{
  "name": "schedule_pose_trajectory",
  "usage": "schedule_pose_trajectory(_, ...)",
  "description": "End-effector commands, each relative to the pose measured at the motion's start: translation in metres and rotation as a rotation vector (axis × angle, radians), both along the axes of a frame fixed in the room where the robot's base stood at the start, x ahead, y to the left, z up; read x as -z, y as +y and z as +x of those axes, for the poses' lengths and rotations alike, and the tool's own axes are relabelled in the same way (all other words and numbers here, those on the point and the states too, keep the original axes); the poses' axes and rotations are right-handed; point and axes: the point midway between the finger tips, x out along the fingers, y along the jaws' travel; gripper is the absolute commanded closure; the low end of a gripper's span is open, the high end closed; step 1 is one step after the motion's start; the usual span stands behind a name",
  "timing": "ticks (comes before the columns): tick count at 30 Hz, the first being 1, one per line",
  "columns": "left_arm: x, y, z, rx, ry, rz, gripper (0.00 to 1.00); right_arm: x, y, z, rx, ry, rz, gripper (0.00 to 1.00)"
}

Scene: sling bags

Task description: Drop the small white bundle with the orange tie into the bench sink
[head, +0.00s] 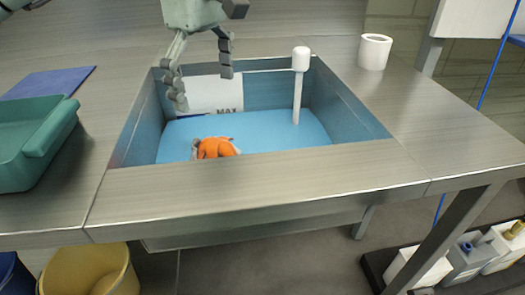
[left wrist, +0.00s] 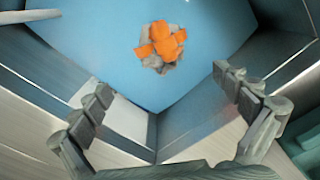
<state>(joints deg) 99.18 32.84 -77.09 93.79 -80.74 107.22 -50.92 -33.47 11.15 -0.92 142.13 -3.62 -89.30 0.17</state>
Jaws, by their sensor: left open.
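The small bundle (head: 214,148) with its orange tie lies on the blue floor of the bench sink, near the front wall, which hides its lower part in the head view. In the left wrist view the bundle (left wrist: 161,46) looks greyish white under the orange tie. The bench sink (head: 360,107) is a rectangular blue basin set in the metal bench. My left gripper (head: 204,88) is open and empty above the back left of the sink, apart from the bundle. Its spread fingers (left wrist: 165,98) also show in the left wrist view. My right gripper is not in view.
A white post with a rounded top (head: 301,60) stands in the sink's right part. A white panel marked MAX (head: 215,93) is on the back wall. A green tray (head: 35,143) and blue mat (head: 48,83) lie left; a white cup (head: 374,52) stands right.

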Motion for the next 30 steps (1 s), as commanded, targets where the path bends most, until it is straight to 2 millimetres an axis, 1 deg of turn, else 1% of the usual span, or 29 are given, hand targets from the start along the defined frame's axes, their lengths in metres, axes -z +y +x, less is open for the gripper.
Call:
schedule_pose_trajectory(1, -0.010, -0.001, 0.000, 0.001, -0.004, -0.002, 0.00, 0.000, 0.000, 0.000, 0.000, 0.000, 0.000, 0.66)
schedule_pose_trajectory(9, -0.068, -0.001, 0.000, 0.001, -0.003, -0.003, 0.00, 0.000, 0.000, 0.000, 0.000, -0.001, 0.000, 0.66)
schedule_pose_trajectory(12, -0.085, -0.001, 0.000, 0.001, -0.004, -0.002, 0.00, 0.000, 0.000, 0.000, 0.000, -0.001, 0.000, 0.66)
schedule_pose_trajectory(15, -0.099, 0.000, 0.000, 0.000, -0.004, -0.001, 0.00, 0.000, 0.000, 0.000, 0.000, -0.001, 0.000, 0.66)
schedule_pose_trajectory(21, -0.109, -0.001, 0.000, 0.001, -0.001, -0.002, 0.00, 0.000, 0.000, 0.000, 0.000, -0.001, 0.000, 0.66)
schedule_pose_trajectory(30, -0.108, -0.001, 0.000, 0.002, -0.001, -0.002, 0.00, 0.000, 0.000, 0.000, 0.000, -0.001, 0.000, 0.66)
